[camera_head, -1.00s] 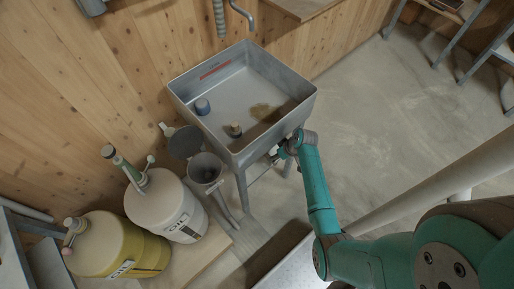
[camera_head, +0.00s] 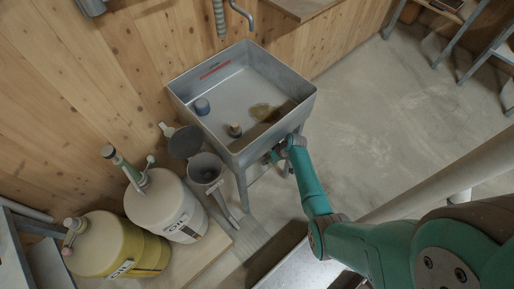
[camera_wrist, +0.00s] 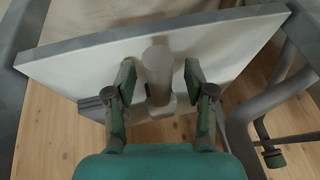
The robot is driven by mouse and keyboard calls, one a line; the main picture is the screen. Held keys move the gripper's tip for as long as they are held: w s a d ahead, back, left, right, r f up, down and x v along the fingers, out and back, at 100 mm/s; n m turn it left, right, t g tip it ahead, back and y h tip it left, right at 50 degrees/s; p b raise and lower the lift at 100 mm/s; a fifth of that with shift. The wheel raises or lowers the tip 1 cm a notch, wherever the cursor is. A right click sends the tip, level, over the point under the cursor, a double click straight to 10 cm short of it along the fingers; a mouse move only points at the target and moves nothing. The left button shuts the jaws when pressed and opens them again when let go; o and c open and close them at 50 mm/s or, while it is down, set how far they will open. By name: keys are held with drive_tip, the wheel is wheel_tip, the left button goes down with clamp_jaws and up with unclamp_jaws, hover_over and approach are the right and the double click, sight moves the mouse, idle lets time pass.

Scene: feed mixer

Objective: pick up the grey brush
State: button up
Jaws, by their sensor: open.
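I cannot pick out a grey brush with certainty in either view. In the head view, the grey metal sink (camera_head: 178,90) holds a small blue object (camera_head: 202,106) and a small brown object with a pale top (camera_head: 235,130). My gripper (camera_head: 274,158) is outside the sink, low by its right front side and partly hidden by my arm. In the wrist view my gripper (camera_wrist: 160,76) is open. A pale grey upright cylinder (camera_wrist: 158,62) shows between its fingers, beneath a pale panel (camera_wrist: 90,70). I cannot tell whether the fingers touch the cylinder.
A grey funnel (camera_head: 206,172) stands beside the sink's front left. A white oil container (camera_head: 160,205) and a yellow one (camera_head: 145,252) stand at the lower left. The concrete floor (camera_head: 390,110) right of the sink is clear. A curved grey tube (camera_wrist: 245,125) is right of my gripper.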

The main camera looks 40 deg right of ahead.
clamp_jaws()
drive_tip(key=shift+r, duration=0.1)
idle(0.4)
